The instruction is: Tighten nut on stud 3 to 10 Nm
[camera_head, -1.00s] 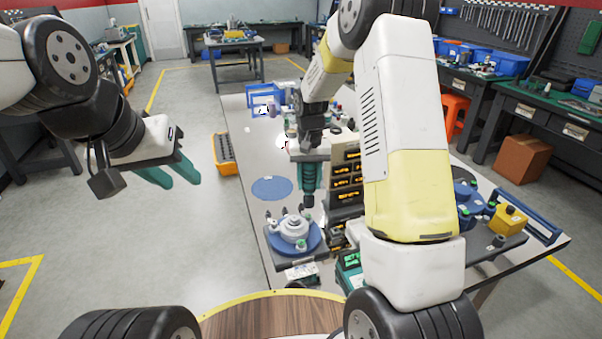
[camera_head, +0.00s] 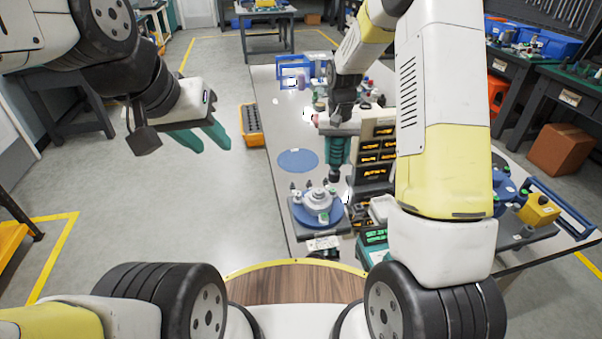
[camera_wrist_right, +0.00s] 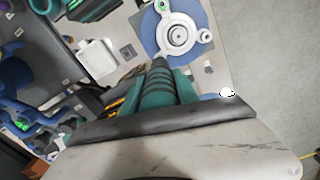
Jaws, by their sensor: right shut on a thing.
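The grey flanged housing (camera_head: 317,199) stands on a blue round base on a dark plate near the table's front. Upright studs ring it, one with a green top (camera_head: 323,217). The housing also shows in the right wrist view (camera_wrist_right: 178,38). My right gripper (camera_head: 337,158) is shut on a teal ridged driver-like tool (camera_wrist_right: 159,88). The tool's dark tip points down beside the housing's rim, over a lug in the wrist view; I cannot tell whether it touches a nut. Stud numbers and any torque reading are not legible. My left gripper (camera_head: 211,146) is open and empty, left of the table.
A drawer rack (camera_head: 375,150) stands right of the tool. A blue disc (camera_head: 298,160) lies flat behind the housing. A yellow tray (camera_head: 251,126) is at the table's left edge. Blue parts and a yellow block (camera_head: 538,210) are at the right.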

